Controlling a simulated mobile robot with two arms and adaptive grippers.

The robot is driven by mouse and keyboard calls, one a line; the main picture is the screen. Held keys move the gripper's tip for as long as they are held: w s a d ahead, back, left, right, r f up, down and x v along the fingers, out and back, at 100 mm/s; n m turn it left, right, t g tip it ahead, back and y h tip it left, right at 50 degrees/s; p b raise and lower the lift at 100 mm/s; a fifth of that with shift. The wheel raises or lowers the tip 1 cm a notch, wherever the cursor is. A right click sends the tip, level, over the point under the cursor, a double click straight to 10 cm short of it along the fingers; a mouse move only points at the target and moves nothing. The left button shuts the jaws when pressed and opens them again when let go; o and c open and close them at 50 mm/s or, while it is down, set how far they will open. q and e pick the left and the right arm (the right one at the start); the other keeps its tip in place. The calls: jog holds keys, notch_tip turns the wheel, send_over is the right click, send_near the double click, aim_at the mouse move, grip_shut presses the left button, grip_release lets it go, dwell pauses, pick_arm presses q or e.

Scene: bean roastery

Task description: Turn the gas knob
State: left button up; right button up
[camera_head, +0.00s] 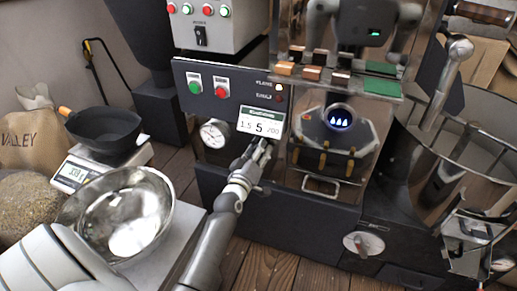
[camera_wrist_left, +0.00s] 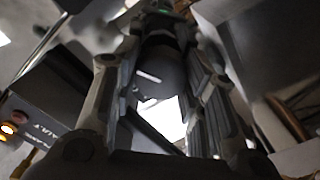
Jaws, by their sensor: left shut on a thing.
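My left gripper (camera_head: 260,148) reaches up to the dark front panel (camera_head: 228,98) of the roaster, just below a white label plate (camera_head: 261,123). In the left wrist view, its two fingers (camera_wrist_left: 158,85) stand on either side of a dark round knob (camera_wrist_left: 160,68) with a white line on it, and are shut on it. I take this to be the gas knob. In the head view the gripper hides the knob. Blue flames show in a small round window (camera_head: 339,117) to the right. My right gripper is not in view.
A round gauge (camera_head: 213,133) and green (camera_head: 195,87) and red (camera_head: 221,91) buttons sit left of the gripper. A shiny bowl (camera_head: 118,211) and a scale (camera_head: 75,172) with a dark pan (camera_head: 100,133) stand at the left. A round cooling bin (camera_head: 480,115) stands at the right.

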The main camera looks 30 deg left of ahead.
pick_arm(q)
jog(key=shift+n+p, duration=0.5)
jog(key=shift+n, duration=0.5)
jog(key=shift+a, duration=0.1)
jog(key=o, duration=1)
jog(key=v, duration=1.2)
